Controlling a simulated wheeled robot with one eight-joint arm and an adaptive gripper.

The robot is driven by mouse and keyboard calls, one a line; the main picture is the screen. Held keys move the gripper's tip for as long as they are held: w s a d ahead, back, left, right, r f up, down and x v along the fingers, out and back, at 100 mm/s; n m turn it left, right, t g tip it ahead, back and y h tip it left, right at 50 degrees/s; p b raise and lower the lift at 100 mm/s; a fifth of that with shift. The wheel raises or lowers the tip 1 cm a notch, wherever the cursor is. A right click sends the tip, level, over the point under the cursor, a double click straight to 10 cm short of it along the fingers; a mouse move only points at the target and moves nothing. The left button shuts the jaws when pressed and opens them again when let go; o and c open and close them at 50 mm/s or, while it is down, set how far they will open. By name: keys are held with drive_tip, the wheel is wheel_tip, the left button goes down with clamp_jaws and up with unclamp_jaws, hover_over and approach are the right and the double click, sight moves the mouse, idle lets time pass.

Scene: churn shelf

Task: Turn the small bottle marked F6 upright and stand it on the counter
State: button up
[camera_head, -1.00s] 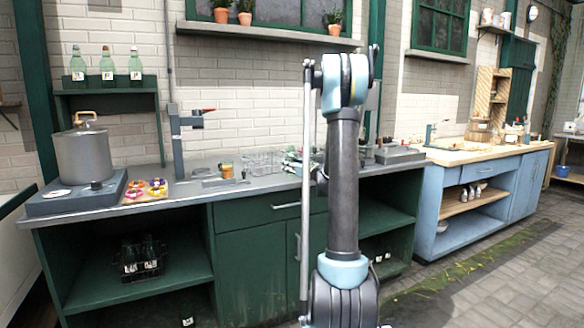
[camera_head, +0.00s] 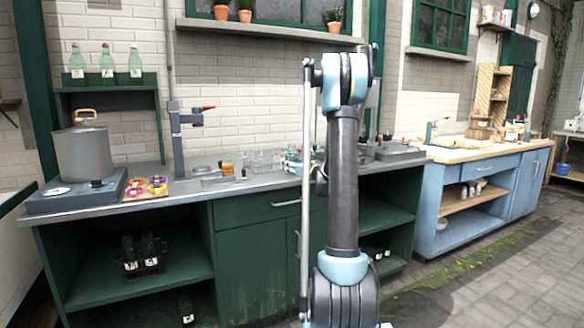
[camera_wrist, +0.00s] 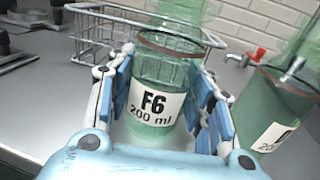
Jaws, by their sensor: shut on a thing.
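The small bottle marked F6 (camera_wrist: 155,75) is clear green glass with a white label reading "F6 200 ml" and a brown ring round its shoulder. In the wrist view it stands neck up, with the label the right way up. My gripper (camera_wrist: 165,105) is shut on it, with a blue-padded finger on each side. The grey counter (camera_wrist: 40,105) shows behind and around it. I cannot tell whether the base touches the counter. In the head view my arm hides most of the gripper area.
A second green bottle (camera_wrist: 270,110) stands close to the right of my gripper. A wire rack (camera_wrist: 95,35) is just behind F6. A grey tap with a red handle (camera_head: 185,130) and a pot (camera_head: 82,152) are further left on the counter.

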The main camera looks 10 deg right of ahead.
drive_tip(key=o, duration=1.1)
drive_tip(key=shift+o, duration=0.2)
drive_tip(key=shift+c, duration=1.4)
drive_tip(key=o, duration=0.4)
drive_tip(key=shift+s, duration=0.1)
drive_tip(key=shift+s+d+r, duration=0.35)
drive_tip(key=shift+s+d, duration=0.2)
drive_tip(key=shift+s, duration=0.5)
drive_tip(key=shift+s+d+r, duration=0.3)
drive_tip(key=shift+s+d, duration=0.3)
drive_tip(key=shift+s, duration=0.4)
drive_tip(key=shift+s+d+r, duration=0.35)
drive_tip(key=shift+s+d, duration=0.2)
drive_tip(key=shift+s, duration=0.5)
